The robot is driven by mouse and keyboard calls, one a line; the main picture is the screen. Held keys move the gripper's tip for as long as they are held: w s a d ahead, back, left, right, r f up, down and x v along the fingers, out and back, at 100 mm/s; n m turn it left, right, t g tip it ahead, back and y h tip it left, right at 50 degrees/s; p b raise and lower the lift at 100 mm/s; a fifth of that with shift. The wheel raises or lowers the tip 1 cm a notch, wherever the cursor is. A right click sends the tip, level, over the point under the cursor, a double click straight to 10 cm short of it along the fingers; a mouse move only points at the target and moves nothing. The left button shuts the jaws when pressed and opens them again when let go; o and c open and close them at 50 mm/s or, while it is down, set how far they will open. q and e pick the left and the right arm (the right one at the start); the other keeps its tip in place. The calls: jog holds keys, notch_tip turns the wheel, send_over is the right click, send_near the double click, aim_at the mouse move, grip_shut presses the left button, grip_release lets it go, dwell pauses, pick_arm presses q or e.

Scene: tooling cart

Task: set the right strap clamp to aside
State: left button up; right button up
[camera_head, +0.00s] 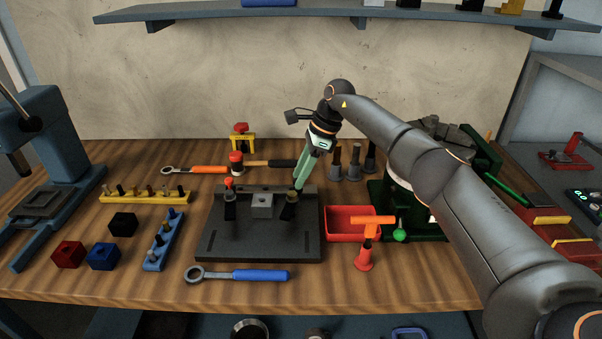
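The dark fixture plate (262,247) lies on the wooden bench with a grey block (262,207) at its middle. The right strap clamp (289,211) is a dark piece with a brassy top, just right of the block. The left strap clamp (230,209) stands left of the block, with an orange-red knob on top. My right gripper (298,187) reaches down from the upper right with pale green fingers. Its tips are at the top of the right strap clamp. Whether they grip it is too small to tell. My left gripper is out of view.
A red tray (350,237) sits right of the plate, with an orange tool (366,243) in front. A blue-handled wrench (238,274) lies before the plate. Dark grey posts (353,164) stand behind right. A blue rack (163,243) and coloured cubes (103,256) are left.

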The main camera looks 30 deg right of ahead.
jog(key=v, duration=1.2)
jog(key=shift+r, duration=0.2)
jog(key=shift+s, duration=0.15)
